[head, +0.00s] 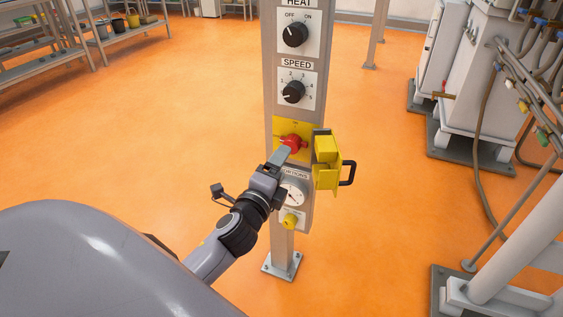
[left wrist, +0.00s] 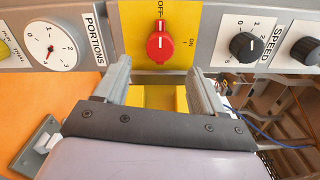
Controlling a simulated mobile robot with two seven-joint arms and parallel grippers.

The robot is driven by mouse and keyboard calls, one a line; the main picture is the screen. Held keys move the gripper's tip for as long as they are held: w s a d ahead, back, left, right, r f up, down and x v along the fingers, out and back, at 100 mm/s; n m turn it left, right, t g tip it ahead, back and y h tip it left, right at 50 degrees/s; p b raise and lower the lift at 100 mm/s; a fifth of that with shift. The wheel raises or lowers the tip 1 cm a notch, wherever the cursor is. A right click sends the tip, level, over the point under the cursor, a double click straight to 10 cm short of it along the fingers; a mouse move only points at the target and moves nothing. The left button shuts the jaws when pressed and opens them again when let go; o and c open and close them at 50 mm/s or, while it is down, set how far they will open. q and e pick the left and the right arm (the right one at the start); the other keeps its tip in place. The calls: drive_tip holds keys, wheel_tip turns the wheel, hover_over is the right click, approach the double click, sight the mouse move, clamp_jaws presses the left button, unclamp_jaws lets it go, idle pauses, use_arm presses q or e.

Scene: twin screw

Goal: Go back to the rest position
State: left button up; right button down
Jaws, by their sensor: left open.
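My left gripper (head: 281,157) is at the control post (head: 275,95), close to the red knob (head: 293,143) on its yellow plate. In the left wrist view the two fingers (left wrist: 162,75) are apart with nothing between them, and the red knob (left wrist: 160,46) stands just beyond them. Its white mark points toward OFF. A yellow hinged cover (head: 327,160) with a black handle stands open to the right of the plate. My right gripper is not in view.
The post also carries a HEAT knob (head: 295,34), a SPEED knob (head: 293,92), a portions dial (head: 292,194) and a yellow button (head: 290,221). White machines with hoses (head: 480,80) stand at the right. Shelving (head: 45,45) is at the back left. The orange floor at left is clear.

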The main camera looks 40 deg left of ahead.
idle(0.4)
use_arm(q)
drive_tip(key=s+d+f+n+g+h, duration=0.3)
drive_tip(key=s+d+f+n, duration=0.4)
drive_tip(key=s+f, duration=0.2)
drive_tip(key=s+d+f+n+g+h, duration=0.4)
drive_tip(key=s+d+f+n, duration=0.25)
drive_tip(key=s+f, duration=0.3)
wheel_tip(320, 180, up, 14)
drive_tip(key=s+a+n+p, duration=0.1)
drive_tip(key=p, duration=1.5)
drive_tip(key=shift+f+p, duration=0.15)
drive_tip(key=shift+p, duration=0.2)
drive_tip(key=shift+n, duration=0.25)
